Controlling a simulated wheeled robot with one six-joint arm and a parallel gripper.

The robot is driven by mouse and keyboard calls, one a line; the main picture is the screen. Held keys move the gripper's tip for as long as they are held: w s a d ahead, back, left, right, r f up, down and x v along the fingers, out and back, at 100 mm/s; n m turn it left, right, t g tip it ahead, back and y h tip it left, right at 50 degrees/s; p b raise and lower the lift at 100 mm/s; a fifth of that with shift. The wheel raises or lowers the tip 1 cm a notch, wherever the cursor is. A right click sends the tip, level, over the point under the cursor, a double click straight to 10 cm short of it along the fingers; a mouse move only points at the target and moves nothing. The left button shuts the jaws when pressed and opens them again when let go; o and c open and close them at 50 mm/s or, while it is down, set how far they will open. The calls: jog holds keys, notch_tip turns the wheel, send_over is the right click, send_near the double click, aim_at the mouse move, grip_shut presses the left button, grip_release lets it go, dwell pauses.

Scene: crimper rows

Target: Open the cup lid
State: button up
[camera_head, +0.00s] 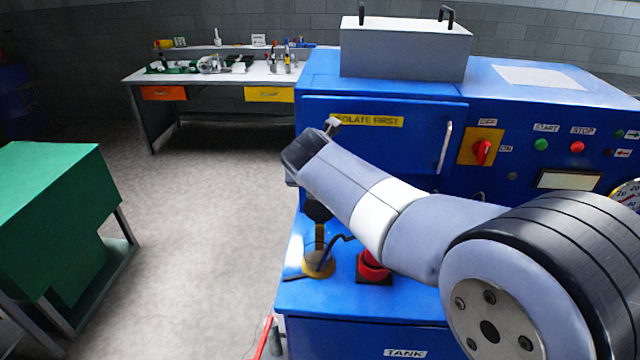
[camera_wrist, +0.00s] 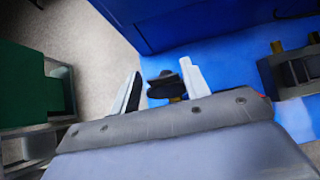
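My gripper (camera_wrist: 160,78) shows in the wrist view with its two pale fingers apart. A dark, rounded cap (camera_wrist: 163,85), apparently the cup lid, shows between them, close to the right finger; I cannot tell whether they touch. A bit of brass shows below it. In the head view a brass-yellow cup (camera_head: 318,264) stands on the blue tank top, with a dark upright part (camera_head: 318,211) above it. I cannot tell whether this part is the lid or part of my gripper. My arm hides the fingers in the head view.
A red button (camera_head: 373,266) stands right of the cup, under my arm. The blue machine (camera_head: 385,150) rises behind, with a red switch (camera_head: 481,152). A green cabinet (camera_head: 50,220) stands at left and a workbench (camera_head: 220,75) at the back. Grey floor is clear between.

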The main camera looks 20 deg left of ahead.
jog(key=shift+o, duration=1.3)
jog(key=shift+f, duration=0.25)
jog(key=shift+s, duration=0.1)
jog(key=b+v, duration=0.2)
jog(key=v, duration=0.8)
jog(key=shift+r, duration=0.45)
jog(key=shift+s+d, duration=0.1)
jog(key=shift+s, duration=0.05)
jog(key=shift+c, duration=0.5)
